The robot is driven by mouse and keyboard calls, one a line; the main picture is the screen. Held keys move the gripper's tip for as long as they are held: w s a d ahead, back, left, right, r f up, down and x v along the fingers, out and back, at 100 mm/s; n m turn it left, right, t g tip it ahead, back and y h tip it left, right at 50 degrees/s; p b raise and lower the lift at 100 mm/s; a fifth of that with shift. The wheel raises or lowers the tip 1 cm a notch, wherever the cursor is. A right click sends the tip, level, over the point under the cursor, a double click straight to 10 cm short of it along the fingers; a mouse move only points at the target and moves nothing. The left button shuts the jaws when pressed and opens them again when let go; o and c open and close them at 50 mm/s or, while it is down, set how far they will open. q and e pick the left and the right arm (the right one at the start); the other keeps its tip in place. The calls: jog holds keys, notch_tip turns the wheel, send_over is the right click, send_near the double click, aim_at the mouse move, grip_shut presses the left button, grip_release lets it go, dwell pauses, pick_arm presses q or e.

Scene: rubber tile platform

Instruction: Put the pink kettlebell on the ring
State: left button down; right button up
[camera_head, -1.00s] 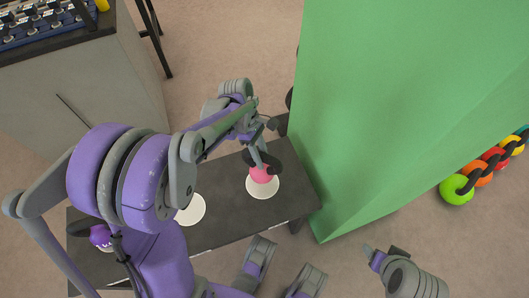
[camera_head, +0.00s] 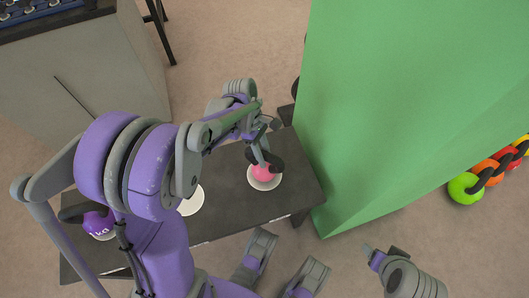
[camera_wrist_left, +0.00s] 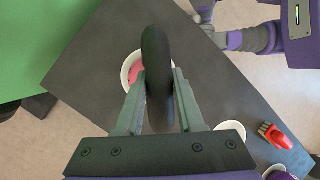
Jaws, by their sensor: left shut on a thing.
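The pink kettlebell (camera_head: 262,172) is over a white ring (camera_head: 267,187) at the right end of the dark table. White shows around its base; I cannot tell whether it touches the ring. My left gripper (camera_head: 257,153) is shut on its black handle from above. In the left wrist view, the handle (camera_wrist_left: 157,65) stands between the fingers (camera_wrist_left: 160,85) and hides most of the pink body (camera_wrist_left: 136,73), with the ring's rim (camera_wrist_left: 126,66) around it. My right gripper (camera_head: 385,253) is at the lower right, away from the table; its jaws are unclear.
Another white ring (camera_head: 192,201) lies empty mid-table (camera_head: 230,205). A purple kettlebell (camera_head: 97,222) stands at the left end. A red object (camera_wrist_left: 275,135) shows in the left wrist view. A tall green block (camera_head: 390,110) borders the table's right side. Coloured kettlebells (camera_head: 465,187) line the far right.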

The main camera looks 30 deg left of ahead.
pick_arm(q)
jog(key=shift+f, duration=0.3)
dwell(0.5)
jog(key=shift+c, duration=2.2)
grip_release()
jog(key=shift+r+p, duration=2)
jog(key=shift+r, duration=1.55)
jog(key=shift+s+d, duration=0.1)
